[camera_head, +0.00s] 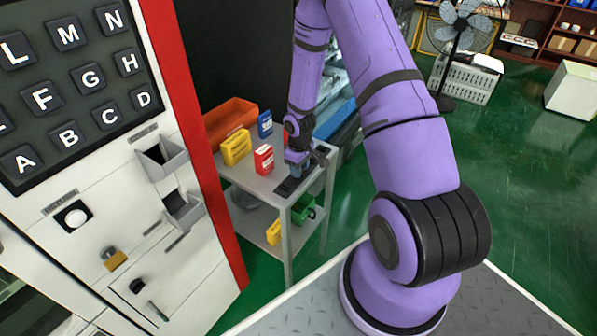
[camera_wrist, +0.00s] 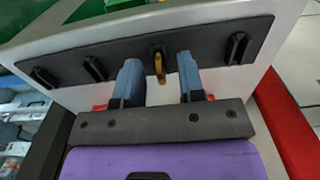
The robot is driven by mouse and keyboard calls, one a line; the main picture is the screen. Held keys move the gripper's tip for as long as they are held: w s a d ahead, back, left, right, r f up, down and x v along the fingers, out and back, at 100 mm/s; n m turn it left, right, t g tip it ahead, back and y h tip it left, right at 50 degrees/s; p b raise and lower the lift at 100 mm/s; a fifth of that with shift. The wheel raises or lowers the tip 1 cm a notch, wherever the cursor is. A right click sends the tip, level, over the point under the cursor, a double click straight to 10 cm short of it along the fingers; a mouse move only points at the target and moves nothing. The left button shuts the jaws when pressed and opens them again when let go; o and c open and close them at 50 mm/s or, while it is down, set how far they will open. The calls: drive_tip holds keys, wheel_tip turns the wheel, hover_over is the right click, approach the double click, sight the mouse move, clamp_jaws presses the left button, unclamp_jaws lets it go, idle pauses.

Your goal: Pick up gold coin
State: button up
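The gold coin (camera_wrist: 159,66) stands edge-on at a slot of a black holder strip (camera_wrist: 207,57) in the wrist view. My gripper (camera_wrist: 158,63) is open. Its two blue fingers are on either side of the coin, with a visible gap on each side. I cannot tell how far the fingertips are above the strip. In the head view my gripper (camera_head: 300,170) is low over the table (camera_head: 262,187), at the black strip (camera_head: 288,188). The coin cannot be made out there.
The strip has several other black upright slots, such as one at its right end (camera_wrist: 236,47). A red box (camera_head: 263,159), yellow box (camera_head: 236,148), blue box (camera_head: 265,124) and orange bin (camera_head: 230,120) stand on the table. A vending machine (camera_head: 170,270) is at left.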

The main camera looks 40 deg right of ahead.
clamp_jaws()
